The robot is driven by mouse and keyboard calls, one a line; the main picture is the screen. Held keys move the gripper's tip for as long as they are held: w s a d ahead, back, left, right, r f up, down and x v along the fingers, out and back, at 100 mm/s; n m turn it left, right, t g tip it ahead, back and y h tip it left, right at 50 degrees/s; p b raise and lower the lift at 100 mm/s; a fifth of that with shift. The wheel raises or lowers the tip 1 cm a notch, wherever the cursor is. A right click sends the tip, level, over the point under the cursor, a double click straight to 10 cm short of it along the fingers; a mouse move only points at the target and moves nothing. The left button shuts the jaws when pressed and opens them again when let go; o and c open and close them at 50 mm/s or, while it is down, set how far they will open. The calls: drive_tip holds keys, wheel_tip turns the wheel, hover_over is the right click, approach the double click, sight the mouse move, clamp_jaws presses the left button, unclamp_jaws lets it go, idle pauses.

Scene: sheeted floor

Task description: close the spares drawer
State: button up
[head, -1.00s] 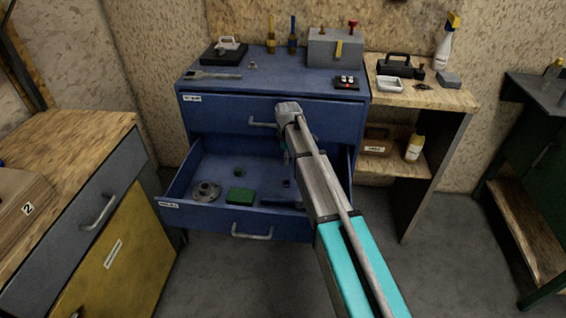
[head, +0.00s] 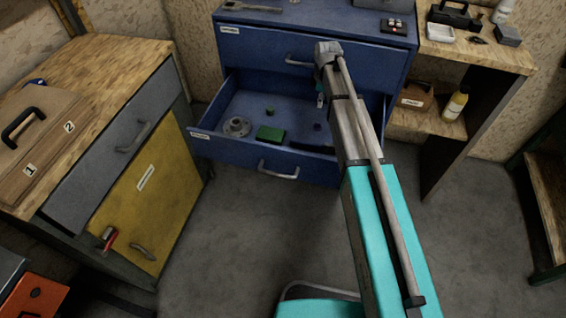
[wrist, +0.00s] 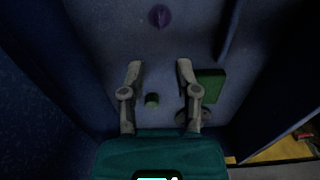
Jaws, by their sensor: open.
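The lower drawer (head: 235,153) of the blue cabinet stands pulled out; its small label (head: 199,135) is too small to read. Its grey bar handle (head: 278,170) is on the front face. Inside lie a round metal flange (head: 236,127), a green block (head: 270,134), a small green piece (head: 270,112) and a dark bar. My gripper (wrist: 159,68) is open and empty, pointing down over the drawer's interior, behind its front panel. It is partly hidden by my arm in the head view. The wrist view also shows the green block (wrist: 211,86) and a purple piece (wrist: 158,16) on the drawer floor.
The upper drawer (head: 265,45) of the cabinet is shut. A workbench with a yellow door (head: 150,205) stands at left, a wooden shelf unit (head: 485,55) at right. Grey floor (head: 230,235) lies clear before the open drawer.

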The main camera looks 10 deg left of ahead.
drive_tip(key=c, duration=0.4)
drive_tip(key=shift+s+a, duration=0.3)
drive_tip(key=shift+a, duration=0.25)
clamp_jaws()
drive_tip(key=s+a+r+n+t, duration=0.2)
drive_tip(key=s+a+n, duration=0.4)
drive_tip(key=s+a, duration=0.6)
drive_tip(key=s+a+r+n+t, duration=0.2)
drive_tip(key=s+a+n+t, duration=0.2)
drive_tip(key=s+a, duration=0.8)
drive_tip(key=s+a+r+n+t, duration=0.2)
drive_tip(key=s+a+n, duration=0.6)
drive_tip(key=s+a, duration=0.4)
drive_tip(key=shift+a+t+p, duration=0.3)
drive_tip(key=shift+a+t, duration=0.2)
drive_tip(key=shift+a, duration=0.5)
